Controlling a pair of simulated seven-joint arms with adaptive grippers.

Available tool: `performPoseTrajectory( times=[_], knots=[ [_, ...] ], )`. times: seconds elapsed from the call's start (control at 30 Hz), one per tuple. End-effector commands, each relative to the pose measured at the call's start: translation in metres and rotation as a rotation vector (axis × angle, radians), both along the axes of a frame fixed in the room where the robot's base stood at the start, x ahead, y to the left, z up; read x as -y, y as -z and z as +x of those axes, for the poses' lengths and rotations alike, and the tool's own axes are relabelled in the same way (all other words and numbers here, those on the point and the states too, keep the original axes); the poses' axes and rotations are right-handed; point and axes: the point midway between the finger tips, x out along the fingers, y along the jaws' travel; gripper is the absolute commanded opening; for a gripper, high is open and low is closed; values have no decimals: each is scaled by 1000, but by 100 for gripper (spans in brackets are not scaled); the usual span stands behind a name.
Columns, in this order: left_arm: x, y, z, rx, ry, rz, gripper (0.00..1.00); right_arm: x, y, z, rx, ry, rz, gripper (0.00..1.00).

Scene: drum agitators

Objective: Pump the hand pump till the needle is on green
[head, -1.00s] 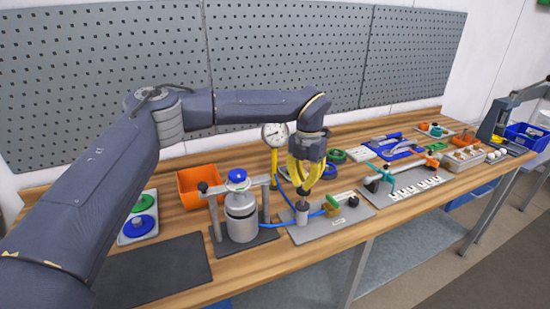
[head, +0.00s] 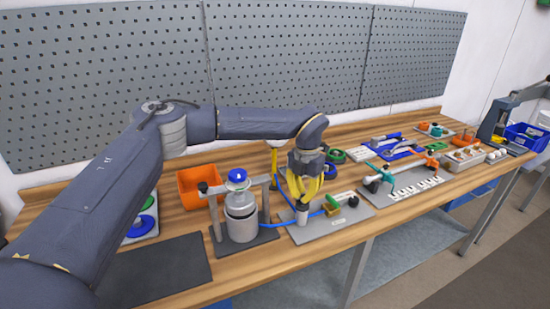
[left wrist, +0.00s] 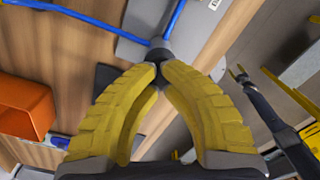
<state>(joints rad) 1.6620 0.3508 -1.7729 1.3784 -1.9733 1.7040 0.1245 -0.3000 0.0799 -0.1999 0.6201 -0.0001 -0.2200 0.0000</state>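The hand pump (head: 302,218) is a small grey upright cylinder on a grey plate (head: 325,229), with blue hoses on both sides. My left gripper (head: 302,201) points down, its yellow fingers closed around the dark knob on top of the pump. In the left wrist view the fingertips (left wrist: 157,60) meet on this knob, just above the grey pump body (left wrist: 159,45). The gauge face is hidden behind my left arm; only its yellow post (head: 274,162) shows, so the needle cannot be read. A dark arm with a small yellowish tip (left wrist: 239,74), seemingly my right, shows below the table edge.
Left of the pump stands a metal canister (head: 240,220) with a blue cap in a frame. An orange bin (head: 197,185) is behind it. A green-handled valve (head: 338,201) sits right of the pump. A black mat (head: 158,272) lies front left.

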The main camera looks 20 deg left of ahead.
Motion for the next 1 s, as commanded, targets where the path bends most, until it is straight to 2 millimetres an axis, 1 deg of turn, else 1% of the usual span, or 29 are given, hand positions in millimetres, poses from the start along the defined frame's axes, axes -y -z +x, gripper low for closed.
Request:
performPoseTrajectory(
  times=[0.03,0.1,0.27,1.0],
  knots=[
    [-1,5,-1,-4,0,1,0,0,0,0,0,0,0,44],
    [-1,7,-1,-4,0,1,0,0,0,0,0,0,0,44],
    [0,6,-1,-3,0,2,0,0,0,0,0,0,0,44],
    [0,-49,0,-1,0,0,0,0,0,0,0,0,0,44]
  ],
)
